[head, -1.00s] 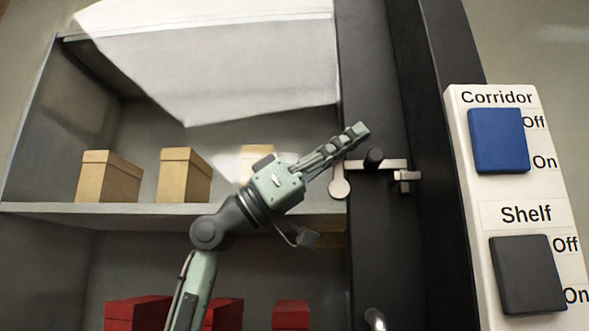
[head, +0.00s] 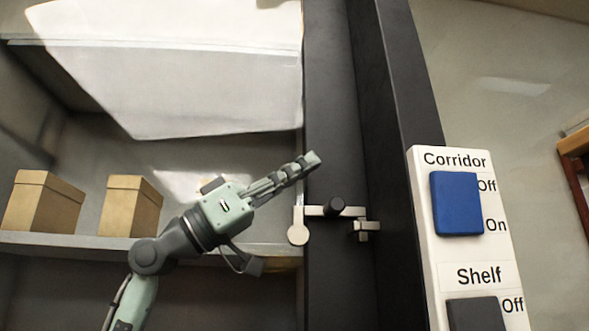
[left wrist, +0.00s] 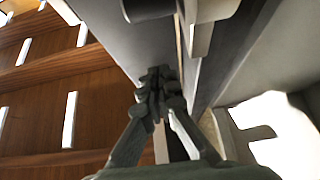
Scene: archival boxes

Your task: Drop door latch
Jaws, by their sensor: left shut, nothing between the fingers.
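The door latch (head: 318,211) is a pale metal bar on the dark door post, roughly level, with a round plate hanging at its left end. My right gripper is not in view.
Tan boxes (head: 130,206) stand on a shelf (head: 75,243) at left, below a pale panel (head: 170,70). A white switch panel (head: 462,254) with a blue Corridor switch (head: 456,203) and a dark Shelf switch (head: 475,314) is at right.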

